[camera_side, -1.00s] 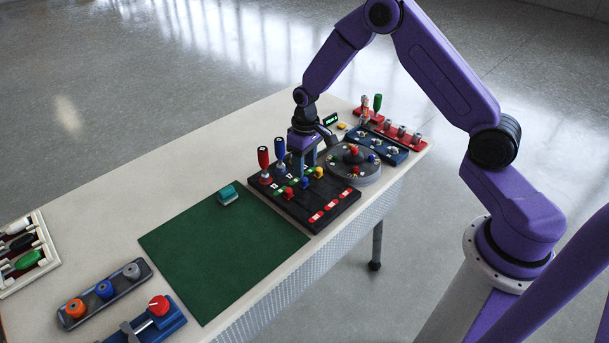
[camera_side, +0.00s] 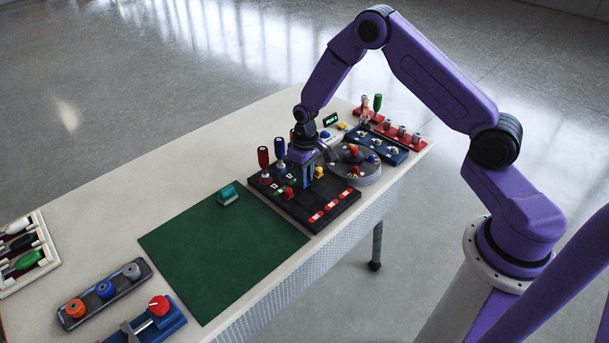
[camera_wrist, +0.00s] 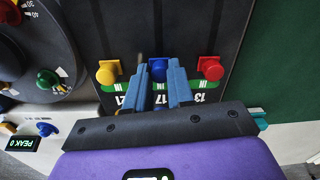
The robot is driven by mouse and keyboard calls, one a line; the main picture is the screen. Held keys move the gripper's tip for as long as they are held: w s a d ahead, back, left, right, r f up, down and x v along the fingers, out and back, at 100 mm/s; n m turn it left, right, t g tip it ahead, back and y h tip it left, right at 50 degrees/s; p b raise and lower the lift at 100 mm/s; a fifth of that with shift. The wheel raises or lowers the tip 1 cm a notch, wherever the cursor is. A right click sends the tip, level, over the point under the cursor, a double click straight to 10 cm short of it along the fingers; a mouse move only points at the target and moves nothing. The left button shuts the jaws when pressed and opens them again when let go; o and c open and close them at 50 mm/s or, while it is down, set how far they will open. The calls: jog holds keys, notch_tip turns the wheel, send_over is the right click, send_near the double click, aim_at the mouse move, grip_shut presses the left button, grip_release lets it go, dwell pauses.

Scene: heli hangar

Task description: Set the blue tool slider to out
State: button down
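The black tool board (camera_side: 335,206) stands right of the green mat. In the wrist view its slider row shows a yellow knob (camera_wrist: 108,72), the blue tool slider knob (camera_wrist: 158,68) and a red knob (camera_wrist: 210,67), roughly in line. In the side view my gripper (camera_side: 307,182) is low over the board and hides the blue knob.
Red-handled (camera_side: 263,160) and blue-handled (camera_side: 280,150) tools stand upright at the board's left. A round dial (camera_side: 365,173) is close on its right.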

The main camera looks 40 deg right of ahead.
aim_at(324, 199)
jog(key=shift+s, duration=3.75)
jog(key=c, duration=1)
grip_release()
jog(key=shift+s, duration=0.1)
jog(key=shift+r, duration=0.1)
jog(key=shift+w+r, duration=0.2)
jog(key=shift+r, duration=0.4)
jog(key=r, duration=1.6)
jog(key=shift+d, duration=0.2)
jog(key=shift+s, duration=0.1)
